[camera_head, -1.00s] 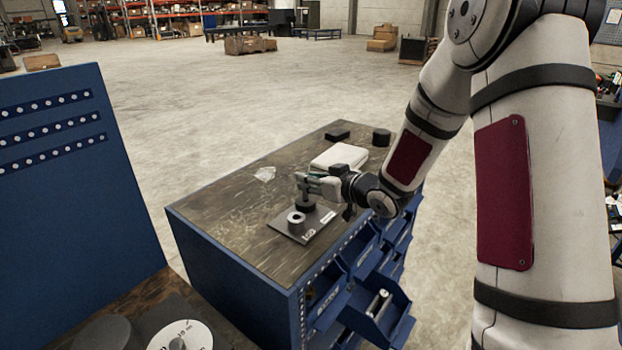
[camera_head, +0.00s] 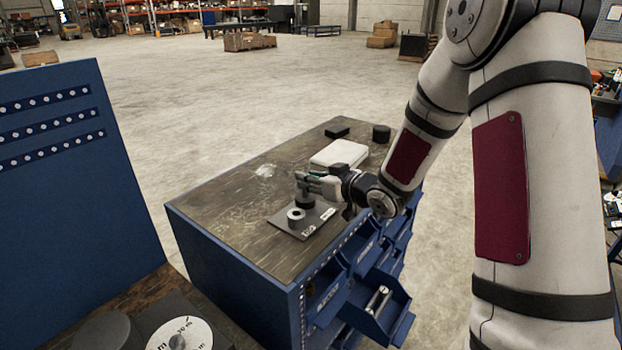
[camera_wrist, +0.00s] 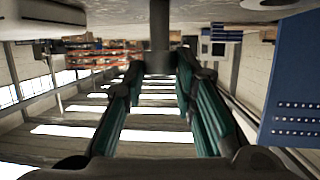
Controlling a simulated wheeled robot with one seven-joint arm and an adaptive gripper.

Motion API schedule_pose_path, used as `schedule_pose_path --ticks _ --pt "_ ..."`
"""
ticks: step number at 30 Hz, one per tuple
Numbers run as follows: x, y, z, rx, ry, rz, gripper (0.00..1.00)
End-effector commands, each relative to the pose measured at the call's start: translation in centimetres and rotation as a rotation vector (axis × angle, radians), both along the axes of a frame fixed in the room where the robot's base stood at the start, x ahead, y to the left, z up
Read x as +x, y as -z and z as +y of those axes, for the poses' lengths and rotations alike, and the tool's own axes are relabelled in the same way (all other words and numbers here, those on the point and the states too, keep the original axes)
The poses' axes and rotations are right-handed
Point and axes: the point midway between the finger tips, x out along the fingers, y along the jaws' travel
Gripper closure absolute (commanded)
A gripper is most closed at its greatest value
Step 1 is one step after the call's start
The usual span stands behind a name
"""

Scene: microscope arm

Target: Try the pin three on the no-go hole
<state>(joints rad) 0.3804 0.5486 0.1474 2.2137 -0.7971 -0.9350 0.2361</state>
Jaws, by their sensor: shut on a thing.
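My gripper (camera_head: 307,178) is shut on a grey pin (camera_head: 302,188), held upright over the gauge plate (camera_head: 282,219). In the wrist view the pin (camera_wrist: 159,28) stands between the tips of the green-padded fingers (camera_wrist: 160,62). The pin's lower end is at the dark ring (camera_head: 306,202) at the back of the plate; I cannot tell whether it is inside the hole or just above it. A lighter grey ring (camera_head: 296,216) with an open hole stands nearer on the plate. Labels lie beside the rings, too small to read surely.
A white case (camera_head: 338,154), a dark block (camera_head: 337,132) and a dark cylinder (camera_head: 381,134) stand farther back on the bench top (camera_head: 235,215). A crumpled clear scrap (camera_head: 265,171) lies left. Below, an open blue drawer (camera_head: 395,315) holds a metal pin (camera_head: 378,300).

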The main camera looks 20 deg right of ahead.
Motion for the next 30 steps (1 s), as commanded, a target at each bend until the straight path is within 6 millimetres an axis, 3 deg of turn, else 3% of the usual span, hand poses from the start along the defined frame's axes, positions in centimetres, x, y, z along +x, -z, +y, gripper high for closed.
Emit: schedule_pose_path --ticks 17,30 --pt "-0.1 0.1 0.0 -0.001 0.001 0.006 1.00" --pt "-0.1 -2.4 0.0 -0.001 0.000 0.001 1.00"
